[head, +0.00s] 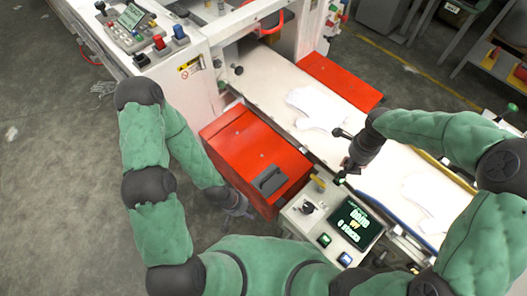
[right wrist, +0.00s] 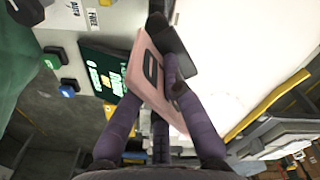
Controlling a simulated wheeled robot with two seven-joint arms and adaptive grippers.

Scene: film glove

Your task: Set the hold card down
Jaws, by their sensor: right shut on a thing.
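The hold card (right wrist: 147,62) is a flat pinkish card with a dark outlined mark, seen in the right wrist view. My right gripper (right wrist: 160,82) is shut on it, with the card tilted between the purple fingers. In the head view my right gripper (head: 344,174) is above the near edge of the white belt, close to the control panel (head: 298,215); I cannot make out the card there. My left gripper (head: 238,205) hangs low beside the red box (head: 235,150), away from the card. Its fingers are too dark and small to tell their opening.
The panel carries a lit screen (head: 355,225), a black knob (head: 307,207), a yellow lever (head: 318,183) and coloured buttons. White gloves (head: 318,106) lie on the white belt (head: 262,80). A red plate (head: 340,82) borders its far side. Bare belt lies between the gloves.

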